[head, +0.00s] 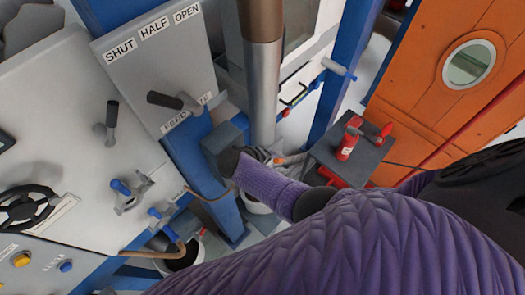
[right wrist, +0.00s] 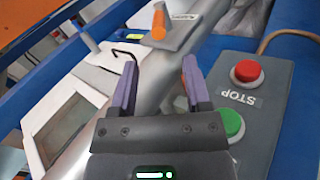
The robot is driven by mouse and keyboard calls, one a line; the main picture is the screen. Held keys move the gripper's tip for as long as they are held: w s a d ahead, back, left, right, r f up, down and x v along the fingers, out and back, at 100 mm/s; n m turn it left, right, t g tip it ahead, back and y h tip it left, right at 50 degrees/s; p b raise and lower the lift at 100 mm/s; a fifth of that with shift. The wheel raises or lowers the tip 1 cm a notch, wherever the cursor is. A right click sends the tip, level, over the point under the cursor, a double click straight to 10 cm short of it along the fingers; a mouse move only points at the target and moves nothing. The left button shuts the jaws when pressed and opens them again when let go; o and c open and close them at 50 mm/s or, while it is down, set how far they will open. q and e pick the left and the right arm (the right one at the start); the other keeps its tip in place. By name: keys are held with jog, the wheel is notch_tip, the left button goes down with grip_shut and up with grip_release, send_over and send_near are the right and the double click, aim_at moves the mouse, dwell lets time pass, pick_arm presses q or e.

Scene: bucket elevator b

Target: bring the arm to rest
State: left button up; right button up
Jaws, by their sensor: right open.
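My right arm (head: 350,240), in a purple sleeve, reaches in from the lower right of the head view. Its far end is beside a grey box (head: 225,140) on a blue post, and the fingers cannot be made out there. In the right wrist view my right gripper (right wrist: 160,68) is open, with nothing between its two fingers. A grey control box (right wrist: 262,110) with a red STOP button (right wrist: 248,72) and a green button (right wrist: 229,122) is just right of the fingers. I cannot tell if they touch. My left gripper is not in view.
A panel (head: 150,60) marked SHUT, HALF, OPEN carries a dark-handled lever (head: 168,100). A silver pipe (head: 262,90) stands beyond. An orange door (head: 440,100) is at right. A black handwheel (head: 28,207) is at left.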

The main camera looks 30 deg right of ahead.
jog(key=s+f+n+g+y+b, duration=0.1)
jog(key=s+f+b, duration=0.3)
jog(key=f+b, duration=0.45)
jog(key=s+f+y+b, duration=0.2)
jog(key=s+f+b, duration=0.3)
jog(key=f, duration=0.7)
jog(key=s+f+n+g+y+b, duration=0.1)
jog(key=s+f+b, duration=0.4)
jog(key=f, duration=0.5)
pick_arm(q)
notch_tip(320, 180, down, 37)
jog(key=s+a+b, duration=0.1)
jog(key=b, duration=1.7)
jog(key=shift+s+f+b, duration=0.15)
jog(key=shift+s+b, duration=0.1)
jog(key=shift+b, duration=0.15)
pick_arm(e)
jog(key=s+f+y, duration=0.1)
jog(key=s+f, duration=0.7)
jog(key=f, duration=0.3)
jog(key=s+d+f+m+y, duration=0.1)
jog(key=s+f, duration=0.8)
jog(key=f, duration=0.3)
jog(key=shift+s+y, duration=0.25)
jog(key=shift+y, duration=0.05)
